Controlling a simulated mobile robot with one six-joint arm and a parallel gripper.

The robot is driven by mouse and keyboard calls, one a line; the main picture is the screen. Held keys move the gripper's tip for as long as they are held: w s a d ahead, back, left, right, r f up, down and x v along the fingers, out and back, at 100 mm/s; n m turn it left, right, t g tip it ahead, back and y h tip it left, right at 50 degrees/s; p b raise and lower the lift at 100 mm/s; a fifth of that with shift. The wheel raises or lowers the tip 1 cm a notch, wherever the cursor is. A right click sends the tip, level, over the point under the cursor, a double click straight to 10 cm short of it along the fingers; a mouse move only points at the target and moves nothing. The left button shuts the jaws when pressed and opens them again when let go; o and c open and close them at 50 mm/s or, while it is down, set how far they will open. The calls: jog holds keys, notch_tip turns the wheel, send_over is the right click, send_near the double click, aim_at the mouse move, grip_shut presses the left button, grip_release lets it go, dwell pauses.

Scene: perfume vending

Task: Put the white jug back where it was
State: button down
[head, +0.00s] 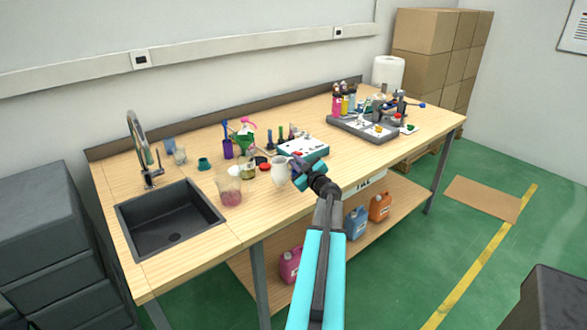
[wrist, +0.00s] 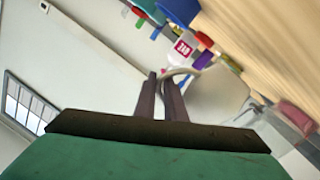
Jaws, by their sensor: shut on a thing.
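The white jug (head: 280,171) is near the front edge of the wooden workbench (head: 222,246), just left of my gripper (head: 296,167) in the head view. My gripper is shut on the jug's handle. In the wrist view the two dark fingers (wrist: 163,95) close around the curved handle, and the pale jug body (wrist: 215,97) is to their right. The jug looks about upright in the head view. I cannot tell whether its base touches the bench or is slightly above it.
A beaker with pink liquid (head: 229,189) stands left of the jug. Small jars and a white-topped device (head: 302,148) stand close behind it. A black sink (head: 170,220) is at the left. A grey tray (head: 362,128) with bottles is at the right.

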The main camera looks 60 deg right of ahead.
jog(key=shift+f, duration=1.7)
jog(key=shift+f, duration=0.15)
jog(key=c, duration=1.8)
grip_release()
jog(key=shift+r, duration=0.2)
jog(key=shift+b+v, duration=0.75)
jog(key=shift+v, duration=5.2)
jog(key=shift+a, duration=0.1)
jog(key=shift+s+f, duration=0.1)
